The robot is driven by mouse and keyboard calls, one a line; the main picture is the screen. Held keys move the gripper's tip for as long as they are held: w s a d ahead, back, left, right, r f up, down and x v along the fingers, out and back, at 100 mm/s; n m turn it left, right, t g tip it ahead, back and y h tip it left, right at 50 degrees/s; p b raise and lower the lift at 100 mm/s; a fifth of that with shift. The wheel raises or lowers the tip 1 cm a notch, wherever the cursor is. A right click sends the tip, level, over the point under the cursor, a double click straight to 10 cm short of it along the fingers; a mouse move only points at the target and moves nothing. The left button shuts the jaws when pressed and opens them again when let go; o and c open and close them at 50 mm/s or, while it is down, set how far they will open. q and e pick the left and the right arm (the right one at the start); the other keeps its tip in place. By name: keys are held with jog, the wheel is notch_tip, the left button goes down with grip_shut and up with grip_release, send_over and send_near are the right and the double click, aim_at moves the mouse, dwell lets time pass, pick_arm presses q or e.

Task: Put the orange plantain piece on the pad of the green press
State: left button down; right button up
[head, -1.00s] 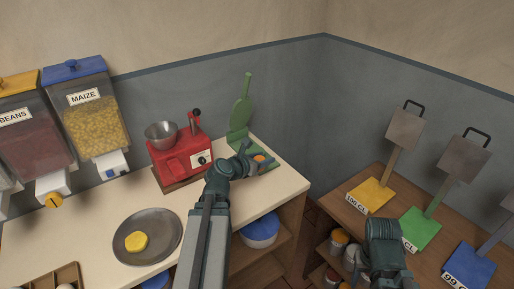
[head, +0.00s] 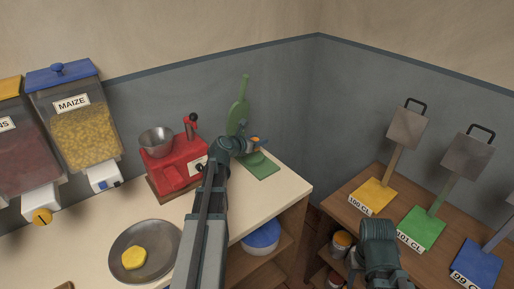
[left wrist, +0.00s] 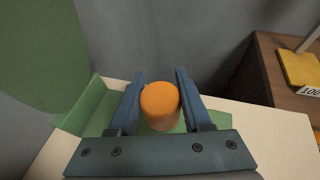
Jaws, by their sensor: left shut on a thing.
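The orange plantain piece (left wrist: 160,105) is a short orange cylinder held between the two blue-grey fingers of my left gripper (left wrist: 160,100). In the head view, the left gripper (head: 260,142) and the orange piece (head: 255,139) show small, in front of the green press. The press has an upright paddle (head: 238,113) and a flat pad (head: 262,167) on the counter, with nothing seen lying on it. The piece appears above the pad's back part; the gap is hard to judge. My right arm's end (head: 379,235) is at the lower right, its fingers hidden.
A red machine with a metal bowl (head: 157,140) stands left of the press. A grey plate (head: 117,254) holds a yellow piece (head: 134,258). The maize dispenser (head: 80,135) is at the left. Yellow, green (head: 424,226) and blue presses stand on the right-hand table.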

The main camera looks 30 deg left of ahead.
pick_arm(q)
jog(key=shift+f+b, duration=1.3)
jog(key=shift+f, duration=0.25)
jog(key=shift+f, duration=0.25)
jog(key=shift+c, duration=1.7)
grip_release()
jog(key=shift+r, duration=0.1)
jog(key=shift+r, duration=0.1)
jog(key=shift+s+r, duration=0.2)
jog(key=shift+s, duration=0.05)
jog(key=p+v, duration=0.4)
jog(key=v, duration=0.7)
jog(key=shift+s+p, duration=0.25)
jog(key=shift+p, duration=0.05)
